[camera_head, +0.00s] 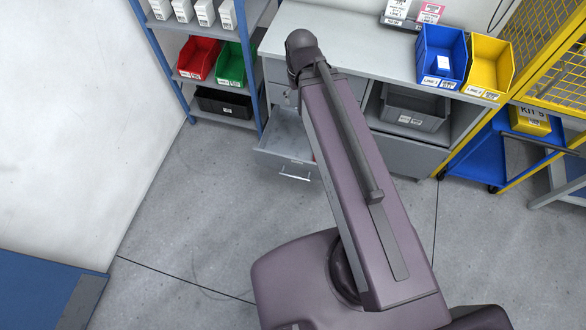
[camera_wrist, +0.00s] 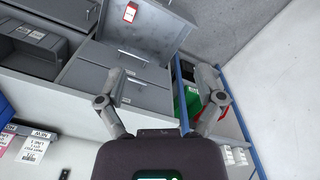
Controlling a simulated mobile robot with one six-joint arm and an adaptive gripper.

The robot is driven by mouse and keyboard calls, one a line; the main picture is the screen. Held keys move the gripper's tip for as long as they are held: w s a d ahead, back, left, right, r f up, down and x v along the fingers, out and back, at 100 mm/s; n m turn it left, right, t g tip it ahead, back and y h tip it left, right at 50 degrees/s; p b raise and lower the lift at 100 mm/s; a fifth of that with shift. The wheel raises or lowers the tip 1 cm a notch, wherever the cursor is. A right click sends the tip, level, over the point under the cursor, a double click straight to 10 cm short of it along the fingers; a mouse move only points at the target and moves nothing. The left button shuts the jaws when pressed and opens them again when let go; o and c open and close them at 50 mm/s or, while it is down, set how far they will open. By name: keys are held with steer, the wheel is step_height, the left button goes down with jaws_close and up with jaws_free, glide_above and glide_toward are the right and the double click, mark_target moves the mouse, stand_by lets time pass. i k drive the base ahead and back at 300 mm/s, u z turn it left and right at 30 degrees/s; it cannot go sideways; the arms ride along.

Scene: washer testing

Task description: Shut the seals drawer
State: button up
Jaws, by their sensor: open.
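One drawer of the grey cabinet is pulled out, the low drawer (camera_head: 287,143) with a bar handle on its front. Its label is not readable, so I cannot confirm that it is the seals drawer. In the wrist view this open drawer (camera_wrist: 160,28) shows at the top, with a small red and white item (camera_wrist: 130,12) inside. Closed drawer fronts (camera_wrist: 125,72) with bar handles lie nearer my gripper. My gripper (camera_wrist: 161,80) is open and empty, its fingers spread apart in front of the cabinet. In the head view my arm hides the gripper and part of the drawer.
A blue shelf rack with a red bin (camera_head: 198,58), a green bin (camera_head: 233,65) and a black bin (camera_head: 224,102) stands left of the cabinet. Blue (camera_head: 441,55) and yellow (camera_head: 488,66) bins sit on the worktop (camera_head: 345,38). The floor before the drawer is clear.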

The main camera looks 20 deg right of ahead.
mark_target(284, 144)
steer(key=u, duration=0.8)
steer(key=k, duration=0.8)
steer(key=z, duration=0.6)
